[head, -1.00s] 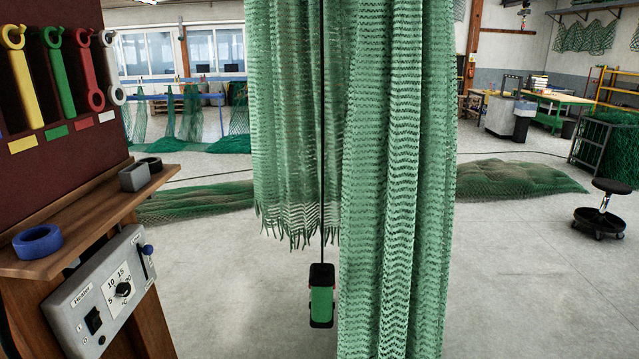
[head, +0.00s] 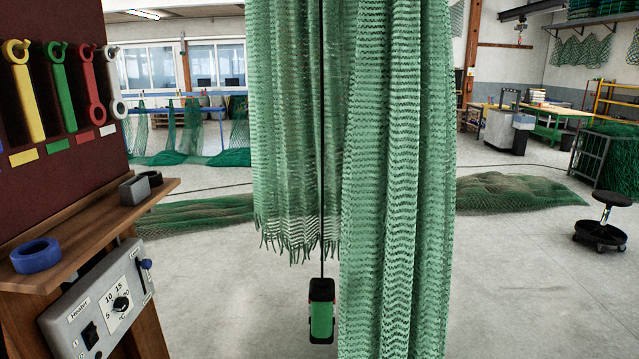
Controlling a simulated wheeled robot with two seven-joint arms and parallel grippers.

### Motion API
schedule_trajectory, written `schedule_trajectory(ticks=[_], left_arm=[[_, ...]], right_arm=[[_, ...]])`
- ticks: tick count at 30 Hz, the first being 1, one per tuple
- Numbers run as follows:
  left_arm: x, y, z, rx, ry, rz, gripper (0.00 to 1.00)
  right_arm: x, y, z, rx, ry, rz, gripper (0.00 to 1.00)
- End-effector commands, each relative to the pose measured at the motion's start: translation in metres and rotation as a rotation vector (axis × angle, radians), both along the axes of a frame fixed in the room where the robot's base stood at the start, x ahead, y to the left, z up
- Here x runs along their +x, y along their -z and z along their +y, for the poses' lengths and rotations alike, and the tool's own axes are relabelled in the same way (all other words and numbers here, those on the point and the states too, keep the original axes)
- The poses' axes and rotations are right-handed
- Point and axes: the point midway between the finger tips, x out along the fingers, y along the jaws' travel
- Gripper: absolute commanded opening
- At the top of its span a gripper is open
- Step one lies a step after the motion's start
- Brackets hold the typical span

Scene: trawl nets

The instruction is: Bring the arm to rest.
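Neither of my arms nor grippers shows in the head view. A green net (head: 400,180) hangs in the middle, in two panels, the left one shorter with a fringed lower edge. A green and black pendant control (head: 321,312) hangs on a dark cable beside the longer panel. At the left stands a wooden panel with a heater control box (head: 105,312) that has a dial, a black switch and a blue-knobbed lever.
A wooden shelf (head: 105,228) holds a blue tape roll (head: 36,255) and a grey block (head: 133,190). Yellow, green, red and white tools hang above. Netting piles lie behind. A black stool (head: 603,222) stands at the right. Floor between is clear.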

Motion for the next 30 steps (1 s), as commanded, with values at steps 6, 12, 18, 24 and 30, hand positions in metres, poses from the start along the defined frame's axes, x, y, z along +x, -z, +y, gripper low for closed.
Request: schedule_trajectory(ticks=[6,12,18,24,30], left_arm=[[0.001,0.000,0.000,0.000,0.000,-0.001,0.52],[0.001,0.000,0.000,0.000,0.000,-0.001,0.52],[0.001,0.000,0.000,0.000,-0.001,0.000,0.52],[0.001,0.000,0.001,0.001,-0.001,0.000,0.52],[0.002,0.000,0.001,0.001,-0.001,-0.001,0.52]], right_arm=[[0.000,-0.001,0.009,0.010,0.004,0.000,0.59],[0.000,-0.001,0.014,0.015,0.006,0.000,0.59],[0.001,-0.001,0.012,0.013,0.005,0.000,0.59],[0.000,0.000,0.002,0.002,0.001,0.000,0.59],[0.000,0.001,-0.004,-0.004,-0.001,0.000,0.59]])
